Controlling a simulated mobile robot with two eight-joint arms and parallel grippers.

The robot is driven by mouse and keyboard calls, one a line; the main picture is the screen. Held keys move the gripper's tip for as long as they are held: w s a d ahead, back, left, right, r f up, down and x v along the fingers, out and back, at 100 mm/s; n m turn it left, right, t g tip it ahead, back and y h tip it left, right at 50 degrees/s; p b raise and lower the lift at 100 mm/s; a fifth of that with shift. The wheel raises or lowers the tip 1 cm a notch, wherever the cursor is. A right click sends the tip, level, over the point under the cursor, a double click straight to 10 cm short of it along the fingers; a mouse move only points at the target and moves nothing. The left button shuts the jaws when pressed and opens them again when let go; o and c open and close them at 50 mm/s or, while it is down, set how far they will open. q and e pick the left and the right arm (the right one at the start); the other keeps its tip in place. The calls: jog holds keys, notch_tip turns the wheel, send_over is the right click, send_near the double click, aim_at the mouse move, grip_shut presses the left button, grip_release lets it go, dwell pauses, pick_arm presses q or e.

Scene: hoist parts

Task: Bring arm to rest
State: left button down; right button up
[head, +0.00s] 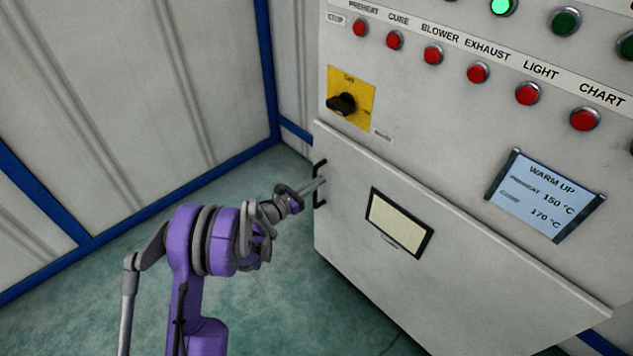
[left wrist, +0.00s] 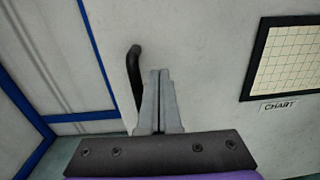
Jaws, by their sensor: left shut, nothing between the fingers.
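My left arm (head: 215,240) is purple and grey and reaches in from the lower left of the head view. Its gripper (head: 318,184) is shut and empty, close to the black handle (head: 319,170) on the left edge of the cabinet's lower door. In the left wrist view the shut fingers (left wrist: 160,75) point up the picture, just right of the black handle (left wrist: 134,68). I cannot tell whether they touch the handle or the door. My right gripper is in neither view.
The control cabinet (head: 440,110) fills the right side, with red and green buttons, a yellow switch plate (head: 362,90) and a display (head: 545,195). A chart window (head: 399,222) is set in the closed-looking door (head: 450,265). Blue-trimmed wall panels (head: 110,110) stand left. Green floor (head: 130,280) there looks clear.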

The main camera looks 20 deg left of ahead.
pick_arm(q)
jog(key=v, duration=1)
jog(key=shift+s, duration=0.15)
